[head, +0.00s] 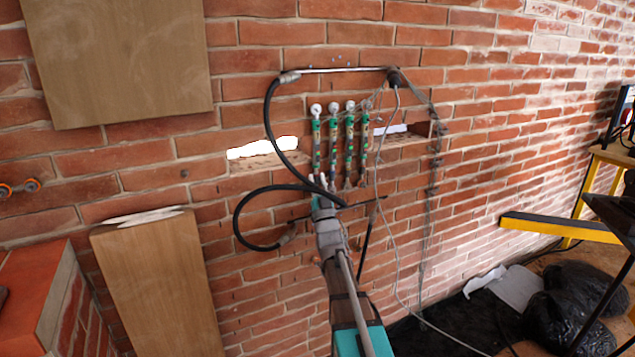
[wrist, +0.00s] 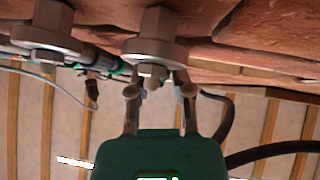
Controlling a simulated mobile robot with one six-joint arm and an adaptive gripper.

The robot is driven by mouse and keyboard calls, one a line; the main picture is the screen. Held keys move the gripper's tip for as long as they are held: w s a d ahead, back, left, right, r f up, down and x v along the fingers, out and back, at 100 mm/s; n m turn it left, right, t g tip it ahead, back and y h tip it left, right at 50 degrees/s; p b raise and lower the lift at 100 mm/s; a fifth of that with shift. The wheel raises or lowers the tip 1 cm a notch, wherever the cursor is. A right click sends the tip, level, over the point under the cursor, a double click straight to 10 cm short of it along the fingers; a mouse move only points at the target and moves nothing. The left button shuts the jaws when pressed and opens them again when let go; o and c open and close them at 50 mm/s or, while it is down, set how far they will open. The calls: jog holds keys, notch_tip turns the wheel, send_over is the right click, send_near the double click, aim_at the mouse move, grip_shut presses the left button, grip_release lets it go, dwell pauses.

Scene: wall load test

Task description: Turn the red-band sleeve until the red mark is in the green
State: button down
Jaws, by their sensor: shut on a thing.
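Several slim green-bodied devices with round white gauges (head: 349,106) hang side by side on the brick wall in the head view. My gripper (head: 321,190) is at the lower ends of the left ones. In the wrist view my gripper (wrist: 158,85) has its two fingers on either side of a small metal sleeve end (wrist: 151,72), below a wide metal disc (wrist: 155,50). It is shut on this sleeve. No red band, red mark or green zone can be made out at the grip, so I cannot tell how the sleeve is turned.
Black hoses (head: 271,120) loop left of the devices, and one passes close to my gripper. Thin cables (head: 400,260) hang to the right. A second disc and nut (wrist: 47,40) are beside the gripped one. A yellow-edged beam (head: 560,228) is at right.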

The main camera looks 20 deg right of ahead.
jog(key=c, duration=0.5)
grip_release()
jog(key=shift+c, duration=0.2)
jog(key=shift+d+n+y, duration=0.1)
jog(key=shift+n+y, duration=0.6)
jog(key=shift+y, duration=0.9)
